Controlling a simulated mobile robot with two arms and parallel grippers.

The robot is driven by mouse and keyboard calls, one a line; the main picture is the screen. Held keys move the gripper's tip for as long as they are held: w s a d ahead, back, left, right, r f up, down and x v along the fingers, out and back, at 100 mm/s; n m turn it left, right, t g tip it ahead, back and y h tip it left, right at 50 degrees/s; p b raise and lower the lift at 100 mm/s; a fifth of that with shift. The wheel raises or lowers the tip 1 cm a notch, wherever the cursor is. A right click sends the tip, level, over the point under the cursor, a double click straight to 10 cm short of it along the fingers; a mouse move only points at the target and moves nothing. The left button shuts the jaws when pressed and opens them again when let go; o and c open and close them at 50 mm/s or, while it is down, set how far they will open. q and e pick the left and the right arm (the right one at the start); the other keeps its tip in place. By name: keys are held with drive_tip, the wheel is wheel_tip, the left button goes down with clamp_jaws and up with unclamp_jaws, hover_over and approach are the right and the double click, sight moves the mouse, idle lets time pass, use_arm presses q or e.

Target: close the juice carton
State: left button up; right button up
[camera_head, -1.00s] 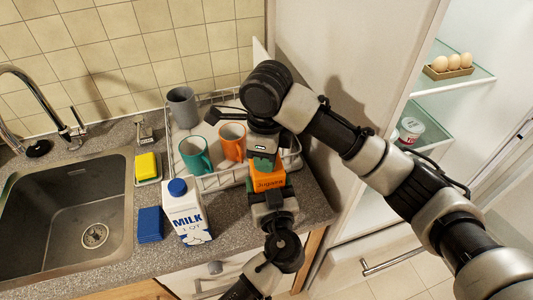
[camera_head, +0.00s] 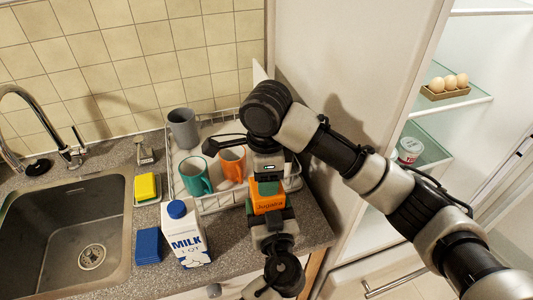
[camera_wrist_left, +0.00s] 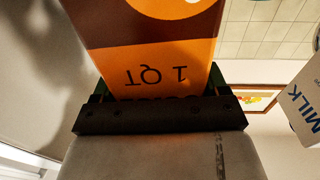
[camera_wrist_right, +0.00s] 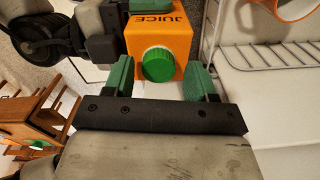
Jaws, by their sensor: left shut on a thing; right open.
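The orange juice carton (camera_head: 268,201) is at the right end of the counter in the head view. Its green cap (camera_wrist_right: 158,64) sits on the carton's top face in the right wrist view; I cannot tell how tightly it is seated. My left gripper (camera_wrist_left: 160,98) is shut on the carton's sides, and the carton's printed face fills the upper left wrist view. My right gripper (camera_wrist_right: 160,80) is open above the carton top. Its green fingers stand on either side of the cap's line, apart from it. In the head view the right gripper hides the cap.
A milk carton (camera_head: 186,239) with a blue cap stands left of the juice. The white dish rack (camera_head: 221,201) with grey, teal and orange mugs is behind. A blue sponge (camera_head: 149,246) and the sink (camera_head: 60,230) are left. The open fridge is right.

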drive_tip(key=n, duration=0.3)
drive_tip(key=r+n, duration=0.1)
drive_tip(key=n, duration=0.5)
drive_tip(key=r+n, duration=0.1)
drive_tip(key=n, duration=0.5)
drive_tip(key=r+n, duration=0.1)
drive_tip(key=n, duration=0.5)
drive_tip(key=shift+r+n, duration=0.35)
drive_tip(key=shift+n, duration=0.05)
drive_tip(key=n, duration=0.3)
drive_tip(key=r+n, duration=0.1)
drive_tip(key=n, duration=0.1)
drive_tip(key=shift+n, duration=0.4)
drive_tip(key=n, duration=0.4)
drive_tip(key=shift+r, duration=0.3)
drive_tip(key=n, duration=0.3)
drive_tip(key=r+n, duration=0.1)
drive_tip(key=n, duration=0.1)
drive_tip(key=shift+n, duration=0.4)
drive_tip(key=n, duration=0.5)
drive_tip(key=shift+r, duration=0.4)
